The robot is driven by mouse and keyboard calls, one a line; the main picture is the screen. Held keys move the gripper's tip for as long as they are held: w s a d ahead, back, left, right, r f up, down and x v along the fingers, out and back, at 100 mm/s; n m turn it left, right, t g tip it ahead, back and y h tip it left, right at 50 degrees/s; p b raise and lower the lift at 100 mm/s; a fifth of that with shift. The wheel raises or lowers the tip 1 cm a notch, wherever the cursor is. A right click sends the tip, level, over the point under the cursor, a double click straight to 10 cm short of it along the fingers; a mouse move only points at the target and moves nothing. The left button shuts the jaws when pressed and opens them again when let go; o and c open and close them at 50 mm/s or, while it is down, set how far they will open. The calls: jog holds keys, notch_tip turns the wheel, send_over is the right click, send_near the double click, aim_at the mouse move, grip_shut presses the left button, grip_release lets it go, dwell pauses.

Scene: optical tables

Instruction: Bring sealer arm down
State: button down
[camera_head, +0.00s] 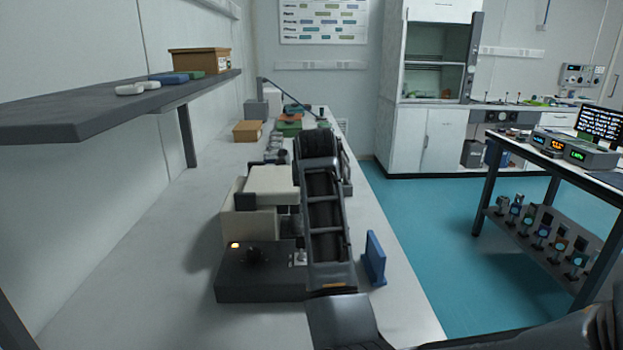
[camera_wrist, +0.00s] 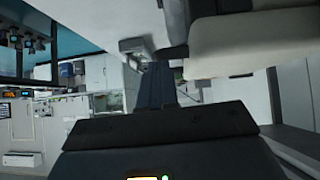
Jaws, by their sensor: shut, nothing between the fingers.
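The sealer stands on the long bench in the head view, with a dark base (camera_head: 255,280), a lit orange lamp and a cream body (camera_head: 238,225). Its cream upper arm (camera_head: 270,179) sits above the base with a gap below. My own dark arm covers the sealer's right side, and my fingertips are hidden there. In the wrist view, which looks upside down, my gripper (camera_wrist: 157,76) is shut and empty. A large cream part, likely the sealer arm (camera_wrist: 235,42), fills the upper right, beside the fingers. I cannot tell whether they touch.
A blue upright piece (camera_head: 375,258) stands on the bench right of my arm. Several boxes and small items line the back of the bench (camera_head: 160,255). A dark wall shelf (camera_head: 110,105) overhangs the left. Teal floor (camera_head: 430,225) is clear on the right.

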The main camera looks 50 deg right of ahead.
jog(key=shift+s+f, duration=0.2)
jog(key=shift+f, duration=0.35)
jog(key=shift+r, duration=0.1)
jog(key=s+a+r+p, duration=0.1)
jog(key=s+a+r, duration=0.1)
jog(key=r, duration=0.3)
jog(key=s+a+r+p, duration=0.1)
jog(key=s+a+r, duration=0.1)
jog(key=r, duration=0.4)
jog(key=shift+s+a+r+p, duration=0.3)
jog(key=shift+s+a, duration=0.05)
jog(key=shift+a, duration=0.45)
